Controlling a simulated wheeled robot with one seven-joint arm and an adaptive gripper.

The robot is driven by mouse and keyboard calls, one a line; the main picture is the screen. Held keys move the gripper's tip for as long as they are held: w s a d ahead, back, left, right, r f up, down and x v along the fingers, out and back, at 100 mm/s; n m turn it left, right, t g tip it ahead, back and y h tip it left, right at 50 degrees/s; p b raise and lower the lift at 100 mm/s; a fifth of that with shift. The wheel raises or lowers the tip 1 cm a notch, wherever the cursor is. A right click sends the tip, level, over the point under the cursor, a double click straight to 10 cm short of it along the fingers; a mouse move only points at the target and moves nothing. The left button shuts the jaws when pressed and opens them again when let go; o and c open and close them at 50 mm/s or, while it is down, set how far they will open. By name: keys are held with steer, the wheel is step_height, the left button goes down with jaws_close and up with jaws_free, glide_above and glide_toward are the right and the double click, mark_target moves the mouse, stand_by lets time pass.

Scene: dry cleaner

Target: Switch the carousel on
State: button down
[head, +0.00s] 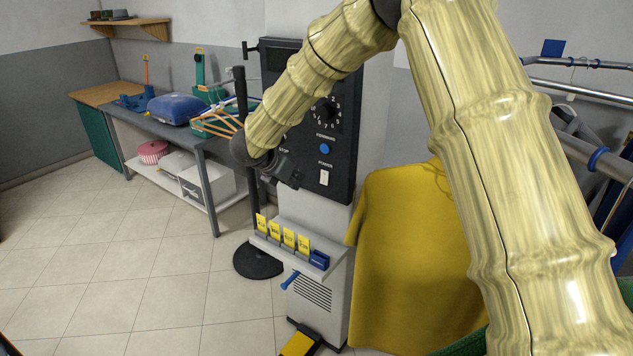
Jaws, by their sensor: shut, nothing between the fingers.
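A black control panel (344,130) is fixed to a pale grey pillar in the middle of the head view. It has a numbered dial (326,111), a blue button (324,149) under a small label, and a white rocker switch (324,178) below that, near the panel's lower edge. A STOP label shows at the panel's left; its control is hidden behind my arm. My gripper (296,182) is shut and empty, in front of the panel's lower left, a little left of the white switch. I cannot tell whether it touches the panel. The switch's position is too small to read.
Below the panel a shelf (290,258) holds yellow tags and a blue box. A yellow garment (400,255) hangs to the right, and metal rails (585,85) run at far right. A black stand base (258,262) and a workbench (190,135) are left. The left floor is clear.

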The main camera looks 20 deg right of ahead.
mark_target(324, 178)
steer(key=shift+f, duration=0.1)
stand_by(0.3)
steer(key=p+x, duration=0.2)
steer(key=x, duration=0.2)
steer(key=d+r+p+x, duration=0.1)
steer(key=p+x, duration=0.1)
steer(key=x, duration=0.2)
steer(key=w+r+p+x, duration=0.1)
steer(key=p+x, duration=0.1)
steer(key=x, duration=0.3)
steer(key=shift+w+d+p, duration=0.1)
steer(key=shift+d+p, duration=0.2)
steer(key=shift+p, duration=0.05)
steer(key=shift+f, duration=0.15)
steer(key=b, duration=0.3)
steer(key=shift+w+d+f, duration=0.1)
steer(key=shift+d+f, duration=0.05)
steer(key=shift+f, duration=0.15)
steer(key=shift+r, duration=0.55)
